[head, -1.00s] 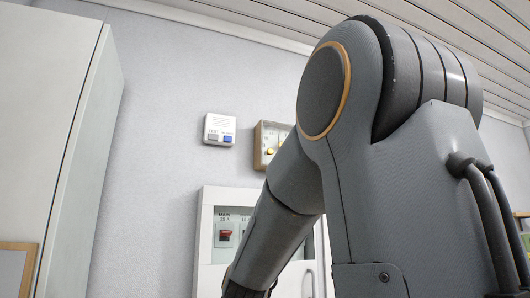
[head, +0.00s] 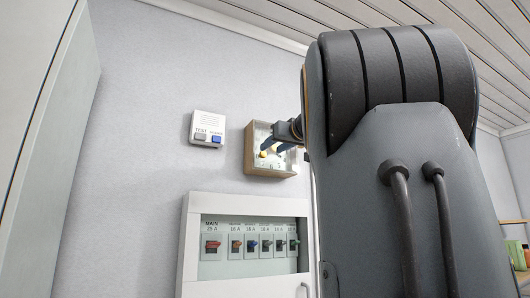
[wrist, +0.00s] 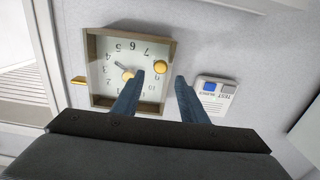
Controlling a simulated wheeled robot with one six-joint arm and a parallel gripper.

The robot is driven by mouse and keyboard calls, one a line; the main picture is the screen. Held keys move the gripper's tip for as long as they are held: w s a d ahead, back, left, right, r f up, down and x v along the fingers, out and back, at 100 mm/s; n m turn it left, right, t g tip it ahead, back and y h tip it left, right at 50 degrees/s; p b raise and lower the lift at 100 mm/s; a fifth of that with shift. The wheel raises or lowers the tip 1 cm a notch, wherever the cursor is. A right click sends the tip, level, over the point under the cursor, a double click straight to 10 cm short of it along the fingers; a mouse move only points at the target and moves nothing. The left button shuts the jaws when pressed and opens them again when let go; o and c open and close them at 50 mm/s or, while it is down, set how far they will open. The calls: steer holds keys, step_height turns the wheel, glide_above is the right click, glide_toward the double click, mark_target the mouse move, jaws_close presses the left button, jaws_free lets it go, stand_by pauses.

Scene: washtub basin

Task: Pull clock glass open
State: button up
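The clock (head: 249,150) is a wooden box with a pale numbered face on the wall, partly hidden by my arm in the head view. In the wrist view the clock (wrist: 130,34) appears upside down. A round brass knob (wrist: 160,67) shows at its right side, another brass piece (wrist: 128,75) near the dial centre, and a brass tab (wrist: 78,79) outside the left edge. The glass itself is hard to make out. My gripper (wrist: 159,75) is open, with its blue fingertips on either side of the right knob in the picture; contact cannot be told.
A white box with TEST and a blue button (head: 207,129) is mounted beside the clock; it shows close to the right finger in the wrist view (wrist: 215,92). A breaker cabinet (head: 190,245) is below. A tall pale cabinet (head: 35,130) stands at left.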

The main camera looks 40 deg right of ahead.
mark_target(264, 153)
steer(key=p+x, duration=0.2)
steer(key=x, duration=0.3)
steer(key=shift+w+d+p, duration=0.2)
steer(key=shift+w+p, duration=0.1)
steer(key=shift+w, duration=0.3)
jaws_close()
